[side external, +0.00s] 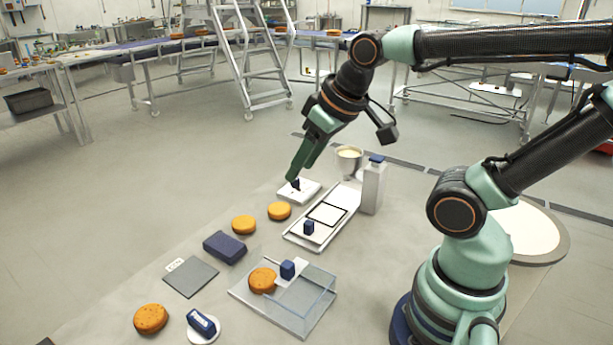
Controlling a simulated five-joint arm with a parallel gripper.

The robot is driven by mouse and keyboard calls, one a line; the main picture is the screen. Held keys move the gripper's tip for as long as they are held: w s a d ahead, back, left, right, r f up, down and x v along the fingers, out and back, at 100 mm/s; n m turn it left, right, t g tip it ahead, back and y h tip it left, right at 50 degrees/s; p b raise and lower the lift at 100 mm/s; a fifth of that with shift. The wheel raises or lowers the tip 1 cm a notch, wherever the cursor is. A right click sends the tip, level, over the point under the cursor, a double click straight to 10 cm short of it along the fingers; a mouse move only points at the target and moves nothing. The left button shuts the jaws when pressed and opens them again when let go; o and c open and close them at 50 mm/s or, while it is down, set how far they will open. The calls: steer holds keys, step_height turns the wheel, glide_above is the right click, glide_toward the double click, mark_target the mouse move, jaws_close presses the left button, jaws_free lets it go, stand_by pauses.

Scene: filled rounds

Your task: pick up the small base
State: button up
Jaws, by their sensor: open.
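Several golden-brown round bases lie on the work table. One round base (279,210) is near my gripper, and another (244,224) is just left of it. A third round base (263,280) is at the clear tray, and a larger-looking one (151,318) is at the front left. I cannot tell for certain which is the small base. My gripper (295,181) is open and points down at a white square piece (306,193) with a dark blue knob, behind the nearest base. The gap between its fingers is hard to see, and whether it touches the knob is unclear.
A long white tray (292,236) with a blue-knobbed piece, a white bottle (373,190) and a cream-filled cup (348,160) stand right of my gripper. A dark blue block (224,247), a grey mat (191,277) and a clear tray (305,318) are nearer the front.

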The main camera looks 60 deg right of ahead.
steer(key=o, duration=0.8)
steer(key=n+g, duration=0.6)
steer(key=n, duration=1.4)
glide_above(243, 219)
step_height(243, 219, down, 12)
steer(key=f, duration=0.7)
steer(key=shift+w+a+f, duration=0.15)
steer(key=shift+w+f, duration=0.1)
steer(key=shift+s+d+f, duration=0.1)
steer(key=shift+f, duration=1.25)
steer(key=shift+s+d+f, duration=0.1)
steer(key=shift+f, duration=1.2)
